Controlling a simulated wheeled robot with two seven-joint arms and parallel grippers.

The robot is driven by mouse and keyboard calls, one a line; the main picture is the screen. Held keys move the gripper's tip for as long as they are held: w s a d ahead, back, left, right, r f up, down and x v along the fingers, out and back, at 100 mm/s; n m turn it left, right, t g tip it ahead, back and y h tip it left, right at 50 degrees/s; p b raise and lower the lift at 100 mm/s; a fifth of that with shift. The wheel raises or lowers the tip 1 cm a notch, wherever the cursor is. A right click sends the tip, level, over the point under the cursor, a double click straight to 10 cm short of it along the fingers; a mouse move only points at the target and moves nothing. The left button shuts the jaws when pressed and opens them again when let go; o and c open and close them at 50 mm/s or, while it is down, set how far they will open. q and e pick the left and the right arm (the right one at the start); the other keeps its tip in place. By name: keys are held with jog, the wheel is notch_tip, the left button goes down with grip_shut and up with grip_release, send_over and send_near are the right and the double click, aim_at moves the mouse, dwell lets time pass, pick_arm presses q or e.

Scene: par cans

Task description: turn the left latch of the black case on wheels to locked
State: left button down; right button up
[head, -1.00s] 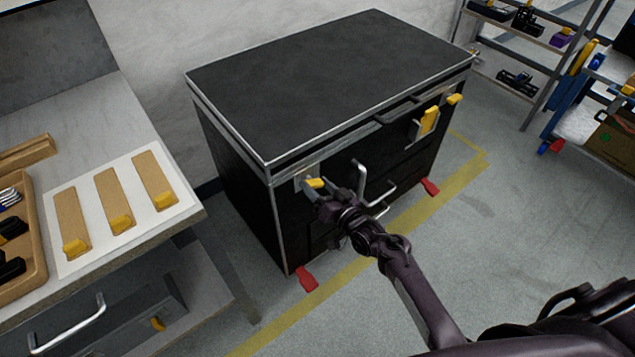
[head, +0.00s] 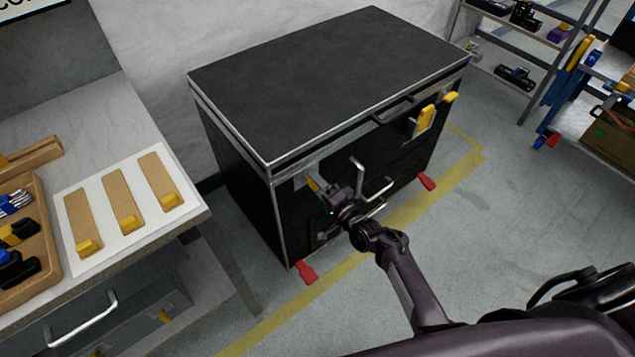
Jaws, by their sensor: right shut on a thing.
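The black case (head: 330,85) stands on the floor in the middle of the view. Its left latch (head: 314,184) has a yellow handle on a pale plate on the upper left of the front face. My right gripper (head: 323,192) is shut on this handle, and its fingers and wrist cover part of it. The visible bit of the handle slants down towards the gripper; its exact angle is hard to tell. The right latch (head: 426,118), also yellow, stands steeply on the same face. My left gripper is not in view.
Red pedals (head: 306,272) stick out at the base. A workbench (head: 120,262) stands close on the left, shelves at the right. The floor in front is clear.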

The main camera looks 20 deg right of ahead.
jog(key=shift+m, duration=0.8)
jog(key=shift+f, duration=0.1)
jog(key=o, duration=1)
jog(key=p+v, duration=0.1)
jog(key=v, duration=0.7)
